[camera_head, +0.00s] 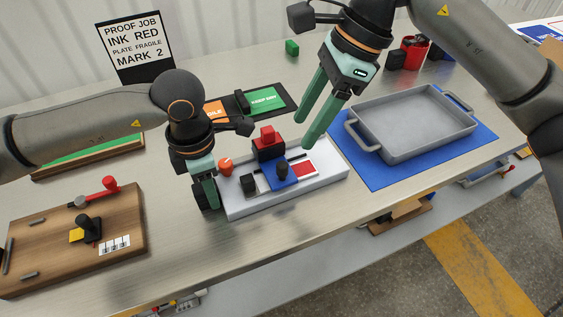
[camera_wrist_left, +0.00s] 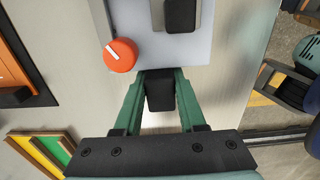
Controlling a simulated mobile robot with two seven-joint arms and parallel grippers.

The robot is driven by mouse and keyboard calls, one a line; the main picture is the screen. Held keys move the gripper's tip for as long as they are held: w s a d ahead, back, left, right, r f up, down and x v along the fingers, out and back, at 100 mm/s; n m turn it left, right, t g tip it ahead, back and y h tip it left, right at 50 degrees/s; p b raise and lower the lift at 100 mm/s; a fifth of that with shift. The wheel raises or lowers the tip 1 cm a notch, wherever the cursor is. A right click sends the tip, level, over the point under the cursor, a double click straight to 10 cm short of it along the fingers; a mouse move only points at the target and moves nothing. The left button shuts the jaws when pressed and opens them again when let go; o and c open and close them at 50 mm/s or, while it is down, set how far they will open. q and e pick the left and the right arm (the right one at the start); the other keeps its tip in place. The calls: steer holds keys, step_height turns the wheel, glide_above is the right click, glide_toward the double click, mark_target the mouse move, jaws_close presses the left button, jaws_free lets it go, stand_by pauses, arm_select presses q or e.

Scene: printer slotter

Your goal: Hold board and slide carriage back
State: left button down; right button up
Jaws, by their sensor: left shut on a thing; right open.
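The white board (camera_head: 240,207) lies on the metal table with a red block (camera_head: 268,140) on a dark base, a blue plate with a black knob (camera_head: 283,170), a small black block (camera_head: 248,184) and an orange dial (camera_head: 225,167). I cannot tell which part is the carriage. My left gripper (camera_head: 207,195) is shut on a black grip at the board's left end; the grip (camera_wrist_left: 160,90) shows between its fingers in the left wrist view, with the dial (camera_wrist_left: 120,55) beyond. My right gripper (camera_head: 304,131) is open and empty, its fingers above the board's back right, apart from the red block.
A grey tray (camera_head: 410,150) on a blue mat (camera_head: 375,183) stands to the right. A wooden board with a red lever (camera_head: 135,240) lies at the left. A dark holder with orange and green cards (camera_head: 262,98) and a sign (camera_head: 135,48) stand behind.

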mark_target(283, 164)
steer(key=x, duration=1)
steer(key=shift+a+f, duration=0.1)
steer(key=shift+f, duration=0.3)
steer(key=shift+c, duration=0.4)
jaws_close()
stand_by(0.4)
